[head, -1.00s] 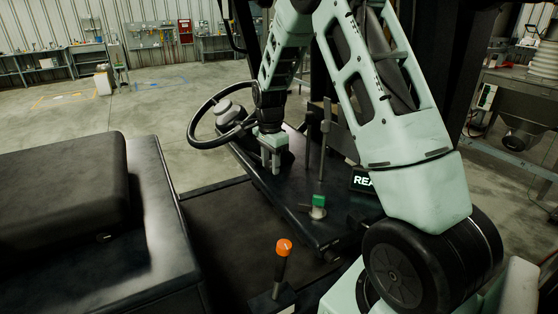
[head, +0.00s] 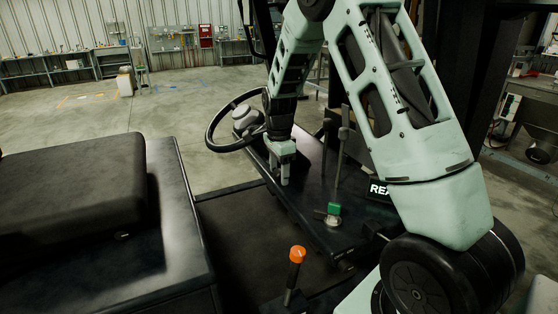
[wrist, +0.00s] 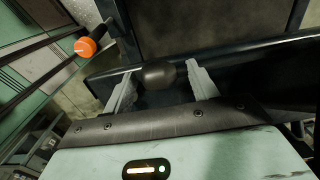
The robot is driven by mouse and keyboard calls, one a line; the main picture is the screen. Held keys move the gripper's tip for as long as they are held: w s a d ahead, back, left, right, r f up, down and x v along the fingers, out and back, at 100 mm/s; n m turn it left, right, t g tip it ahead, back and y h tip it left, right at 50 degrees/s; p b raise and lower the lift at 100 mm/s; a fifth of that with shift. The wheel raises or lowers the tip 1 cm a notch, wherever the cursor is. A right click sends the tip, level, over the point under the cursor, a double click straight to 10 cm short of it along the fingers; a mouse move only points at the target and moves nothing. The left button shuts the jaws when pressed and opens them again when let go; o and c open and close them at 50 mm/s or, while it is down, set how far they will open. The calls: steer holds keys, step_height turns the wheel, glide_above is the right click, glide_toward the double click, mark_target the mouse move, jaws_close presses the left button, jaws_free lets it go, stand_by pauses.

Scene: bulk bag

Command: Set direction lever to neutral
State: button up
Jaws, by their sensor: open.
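My gripper (head: 284,180) points down over the dark console beside the steering wheel. To the right of my gripper, a tall grey lever (head: 341,160) rises near a green collar (head: 333,208).
An orange-topped lever (head: 297,255) stands nearer the camera; its orange knob also shows in the wrist view (wrist: 85,47). The steering wheel (head: 210,130) is just left of my gripper. A black seat (head: 75,185) fills the left. Open floor lies beyond.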

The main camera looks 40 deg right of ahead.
mark_target(279, 170)
step_height(279, 170, up, 17)
steer(key=b, duration=0.3)
steer(key=shift+r, duration=0.2)
steer(key=shift+a, duration=0.1)
stand_by(0.3)
